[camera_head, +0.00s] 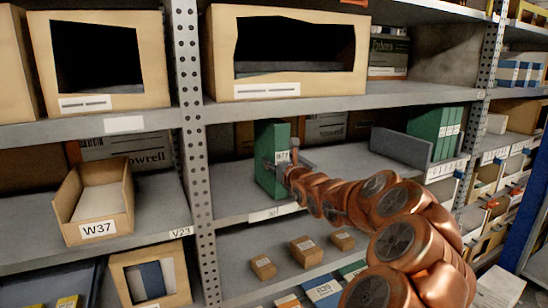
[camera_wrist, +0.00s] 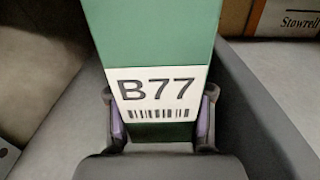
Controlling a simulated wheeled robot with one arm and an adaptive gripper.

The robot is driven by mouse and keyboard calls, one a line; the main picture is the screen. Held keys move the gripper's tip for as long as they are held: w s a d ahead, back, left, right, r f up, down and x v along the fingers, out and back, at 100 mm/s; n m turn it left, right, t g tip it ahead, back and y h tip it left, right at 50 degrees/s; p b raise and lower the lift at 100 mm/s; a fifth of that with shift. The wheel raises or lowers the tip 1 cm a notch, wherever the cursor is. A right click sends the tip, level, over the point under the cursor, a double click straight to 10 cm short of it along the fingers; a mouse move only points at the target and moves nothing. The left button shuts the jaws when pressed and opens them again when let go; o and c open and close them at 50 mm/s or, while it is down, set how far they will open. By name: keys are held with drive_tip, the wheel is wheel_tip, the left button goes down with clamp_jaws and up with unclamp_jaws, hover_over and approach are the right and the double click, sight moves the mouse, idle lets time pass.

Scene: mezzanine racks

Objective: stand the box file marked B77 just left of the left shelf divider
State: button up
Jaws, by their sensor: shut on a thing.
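The green box file marked B77 (camera_head: 270,150) is upright at the left end of the middle shelf (camera_head: 235,200), just right of the perforated upright. I cannot tell whether its base touches the shelf. My gripper (camera_head: 284,170) is shut on its label end. In the wrist view, the B77 label (camera_wrist: 157,90) sits between both fingers (camera_wrist: 160,122). A grey panel (camera_wrist: 262,110) runs right of the file there, apart from it; I cannot tell whether it is the left divider. In the head view, a grey divider (camera_head: 400,148) stands far to the right of the file.
Green box files (camera_head: 436,133) stand right of the grey divider. Cartons stand behind at the shelf's back, one marked Stowrell (camera_wrist: 290,20). The perforated upright (camera_head: 194,150) is close left of the file. Small cartons (camera_head: 302,248) lie on the shelf below. My arm hides part of the shelf.

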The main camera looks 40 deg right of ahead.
drive_tip(key=shift+f, duration=0.1)
idle(0.3)
drive_tip(key=o, duration=1.4)
drive_tip(key=shift+r, duration=0.2)
drive_tip(key=shift+b+v, duration=2.35)
drive_tip(key=shift+v, duration=3.7)
